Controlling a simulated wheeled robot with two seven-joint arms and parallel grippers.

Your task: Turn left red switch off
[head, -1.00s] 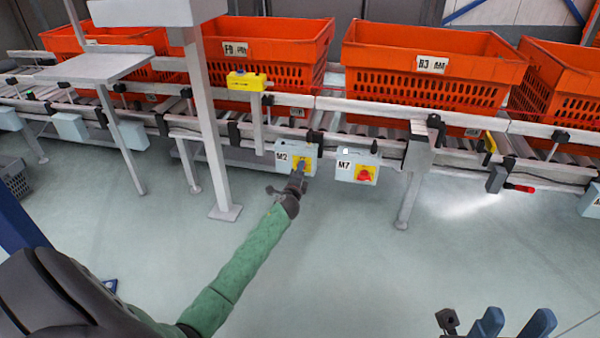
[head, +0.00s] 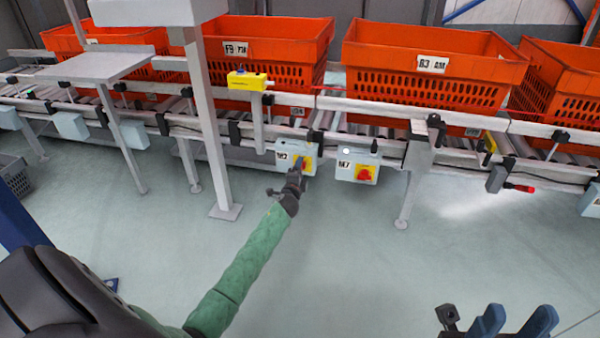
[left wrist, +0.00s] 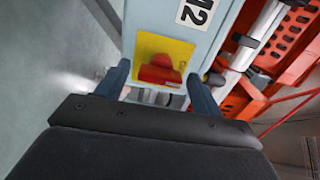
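The left switch box (head: 283,148), labelled M2, hangs below the conveyor rail. Its red switch (left wrist: 158,70) sits on a yellow plate (left wrist: 178,47) in the left wrist view. My left gripper (head: 299,165) is at this box and hides the switch in the head view. In the left wrist view the gripper (left wrist: 158,76) is open, with one finger on each side of the switch and gaps between. The right switch box (head: 346,164), M7, has its own red switch (head: 364,174) on a yellow plate. My right gripper (head: 517,314) is open and empty at the bottom right.
Orange totes (head: 265,62) stand along the roller conveyor behind the boxes. A grey post (head: 211,130) stands to the left of box M2. A conveyor leg (head: 409,195) stands to the right of M7. The floor in front is clear.

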